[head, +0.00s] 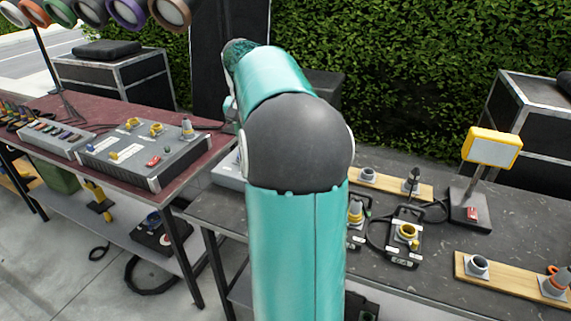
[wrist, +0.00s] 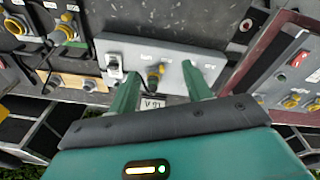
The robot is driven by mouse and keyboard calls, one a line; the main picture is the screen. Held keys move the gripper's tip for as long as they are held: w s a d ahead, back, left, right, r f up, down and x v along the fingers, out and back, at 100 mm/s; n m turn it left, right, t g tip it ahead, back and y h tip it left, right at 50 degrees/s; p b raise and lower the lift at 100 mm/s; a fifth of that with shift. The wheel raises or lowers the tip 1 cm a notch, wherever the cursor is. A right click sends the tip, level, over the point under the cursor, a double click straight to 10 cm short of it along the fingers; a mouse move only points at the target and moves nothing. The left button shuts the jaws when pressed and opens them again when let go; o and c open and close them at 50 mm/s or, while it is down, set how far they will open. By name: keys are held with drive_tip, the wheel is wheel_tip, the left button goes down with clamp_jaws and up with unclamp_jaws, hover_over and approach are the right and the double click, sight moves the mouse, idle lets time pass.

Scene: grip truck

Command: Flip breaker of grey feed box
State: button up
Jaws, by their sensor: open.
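A light grey box (wrist: 140,53) lies in front of my gripper in the wrist view. It has a white switch like a breaker (wrist: 115,64) near its left end and a yellow-and-grey connector (wrist: 155,74) near its middle. My gripper (wrist: 160,69) is open, its two green fingers apart over the box with the connector showing between them. The switch is just left of the left finger; I cannot tell whether anything touches. In the head view only a sliver of the grey box (head: 227,172) shows, and my arm hides the rest and the gripper.
A larger grey panel (head: 148,153) with yellow connectors and a red switch stands on the red table at left. A yellow lamp (head: 492,148), wooden strips with connectors (head: 512,281) and cabled boxes (head: 405,238) occupy the dark table. Bare table shows at right.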

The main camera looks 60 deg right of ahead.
drive_tip(key=s+d+f+m+y, duration=0.1)
drive_tip(key=s+d+f+m, duration=0.1)
drive_tip(key=s+d, duration=0.5)
drive_tip(key=s+d+f+m, duration=0.2)
drive_tip(key=s+d+f, duration=0.15)
drive_tip(key=d, duration=0.65)
drive_tip(key=f, duration=1.3)
drive_tip(key=shift+s+a, duration=0.1)
drive_tip(key=shift+s, duration=0.15)
drive_tip(key=c, duration=1)
drive_tip(key=shift+w+d+g+y, duration=0.15)
drive_tip(key=shift+d+y, duration=0.3)
drive_tip(key=shift+y, duration=0.5)
drive_tip(key=shift+d+g+y, duration=0.2)
drive_tip(key=shift+d+y, duration=0.25)
drive_tip(key=shift+y, duration=0.55)
drive_tip(key=shift+w+d+g+y, duration=0.15)
drive_tip(key=shift+d+y, duration=0.3)
drive_tip(key=shift+y, duration=0.5)
drive_tip(key=shift+s, duration=0.1)
drive_tip(key=o, duration=1)
